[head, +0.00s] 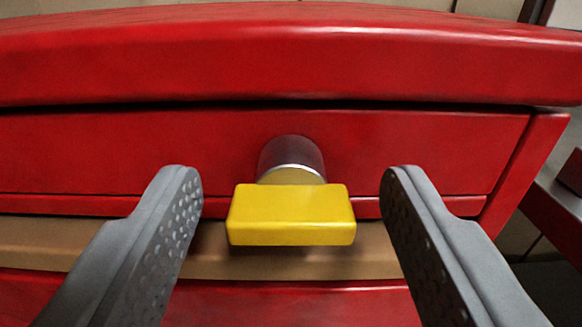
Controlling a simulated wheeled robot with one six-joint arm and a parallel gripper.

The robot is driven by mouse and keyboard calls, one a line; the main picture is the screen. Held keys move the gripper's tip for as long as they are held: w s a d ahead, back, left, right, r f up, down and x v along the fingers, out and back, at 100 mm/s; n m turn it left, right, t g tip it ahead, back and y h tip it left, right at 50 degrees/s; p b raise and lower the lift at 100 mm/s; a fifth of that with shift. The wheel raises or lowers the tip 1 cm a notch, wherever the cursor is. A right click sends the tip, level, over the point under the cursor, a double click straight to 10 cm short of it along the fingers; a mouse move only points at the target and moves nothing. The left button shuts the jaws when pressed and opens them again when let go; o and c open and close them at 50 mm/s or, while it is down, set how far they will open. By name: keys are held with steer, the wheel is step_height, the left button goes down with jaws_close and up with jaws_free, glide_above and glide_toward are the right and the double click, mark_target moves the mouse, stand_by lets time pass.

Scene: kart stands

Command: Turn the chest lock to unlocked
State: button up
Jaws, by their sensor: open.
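The chest (420,150) is red and fills most of the head view. Its lock has a round grey metal barrel (290,153) on the front face and a yellow block-shaped handle (291,215). The handle lies level, with its long side running left to right. My gripper (290,190) is open, with one grey finger on each side of the yellow handle. A gap shows between each finger and the handle, so neither appears to touch it. Nothing is held between the fingers.
The chest's thick red upper edge (290,55) juts out above the lock. A tan strip (370,250) runs across the front below the handle. At the right, past the chest's side, another dark red object (555,220) is partly in view.

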steer(key=shift+w, duration=0.1)
steer(key=c, duration=1)
steer(key=shift+m, duration=0.3)
steer(key=m, duration=0.3)
steer(key=shift+m, duration=0.4)
steer(key=m, duration=0.4)
steer(key=shift+d+f+m, duration=0.1)
steer(key=shift+m, duration=0.2)
steer(key=m, duration=0.4)
steer(key=shift+f, duration=0.1)
steer(key=shift+f+m, duration=0.1)
steer(key=shift+m, duration=2.4)
